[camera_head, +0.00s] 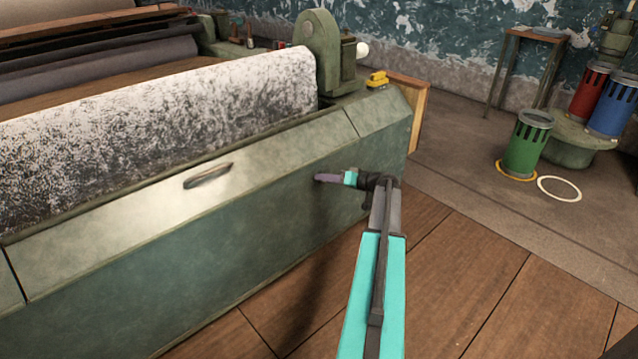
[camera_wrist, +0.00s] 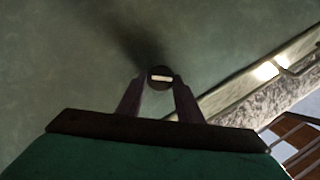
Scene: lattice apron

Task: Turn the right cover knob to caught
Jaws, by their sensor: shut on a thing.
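The right cover knob (camera_wrist: 160,72) is a small dark round knob with a pale bar across its face, on the green front panel (camera_head: 235,255) of the machine. In the wrist view my gripper (camera_wrist: 160,83) has its two dark fingers shut on the knob, one at each side. The pale bar lies nearly level in that view. In the head view my gripper (camera_head: 323,178) reaches the panel from the right, and its fingers hide the knob. No marking for the caught position can be read.
A dark handle (camera_head: 207,175) sits on the sloping green cover (camera_head: 125,203), left of my gripper. A speckled white roller (camera_head: 160,115) lies above it. A yellow object (camera_head: 377,79) rests on the machine's right end. Green, red and blue canisters stand far right. Wooden floor in front is clear.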

